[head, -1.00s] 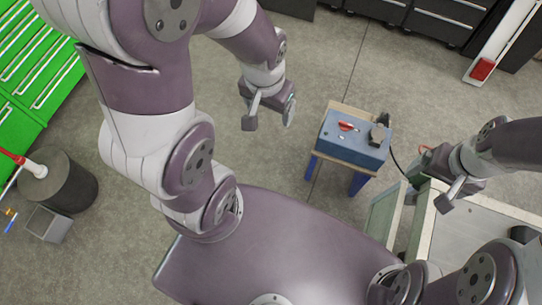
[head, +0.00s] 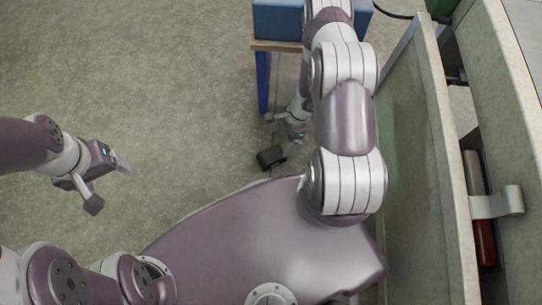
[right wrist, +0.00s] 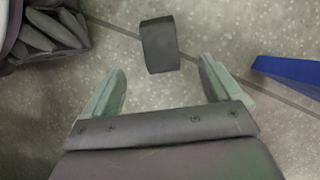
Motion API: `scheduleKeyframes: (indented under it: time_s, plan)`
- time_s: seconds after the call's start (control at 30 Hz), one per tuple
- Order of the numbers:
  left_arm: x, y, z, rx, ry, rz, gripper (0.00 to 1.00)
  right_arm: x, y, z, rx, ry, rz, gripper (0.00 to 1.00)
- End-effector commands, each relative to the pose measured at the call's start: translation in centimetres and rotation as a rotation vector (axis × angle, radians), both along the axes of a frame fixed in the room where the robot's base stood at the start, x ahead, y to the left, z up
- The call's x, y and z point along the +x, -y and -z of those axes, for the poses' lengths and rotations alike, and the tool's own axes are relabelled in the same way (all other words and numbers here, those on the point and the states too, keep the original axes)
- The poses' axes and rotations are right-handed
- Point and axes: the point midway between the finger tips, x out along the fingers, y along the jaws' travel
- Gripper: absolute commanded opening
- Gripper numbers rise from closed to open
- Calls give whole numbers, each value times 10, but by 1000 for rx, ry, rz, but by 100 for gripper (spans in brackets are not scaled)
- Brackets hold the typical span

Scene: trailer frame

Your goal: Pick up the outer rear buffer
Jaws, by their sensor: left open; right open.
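A small black block (head: 270,158), which looks like the outer rear buffer, is low over the floor in front of my base in the head view. In the right wrist view the black block (right wrist: 160,46) is just past the open fingers, roughly centred between them. I cannot tell whether the fingers overlap it in depth. My right gripper (head: 289,148) points down beside it, open and empty; its fingers (right wrist: 162,74) stand wide apart. My left gripper (head: 122,163) is open and empty over bare floor at the left, far from the block.
The trailer frame (head: 450,160) runs along the right side, with a metal bracket (head: 508,200) and a red part (head: 485,243). Floor at left is clear.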

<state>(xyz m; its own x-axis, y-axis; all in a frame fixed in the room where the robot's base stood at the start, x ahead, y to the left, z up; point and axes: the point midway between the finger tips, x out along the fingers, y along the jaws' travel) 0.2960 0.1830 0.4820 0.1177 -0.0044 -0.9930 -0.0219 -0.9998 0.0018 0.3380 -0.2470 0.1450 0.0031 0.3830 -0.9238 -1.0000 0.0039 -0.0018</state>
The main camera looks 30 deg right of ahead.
Motion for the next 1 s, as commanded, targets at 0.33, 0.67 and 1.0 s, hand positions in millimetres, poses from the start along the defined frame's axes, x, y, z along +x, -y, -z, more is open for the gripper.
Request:
scheduleKeyframes:
  time_s: [0.33,0.67,1.0]
  plan:
    - [0,0,47,0,0,0,80,-1,-26,66,0,-2,3,92]
    - [0,0,95,0,-1,0,80,0,-48,113,0,-3,2,92]
    - [0,0,93,0,0,0,80,0,-49,111,0,-2,2,62]
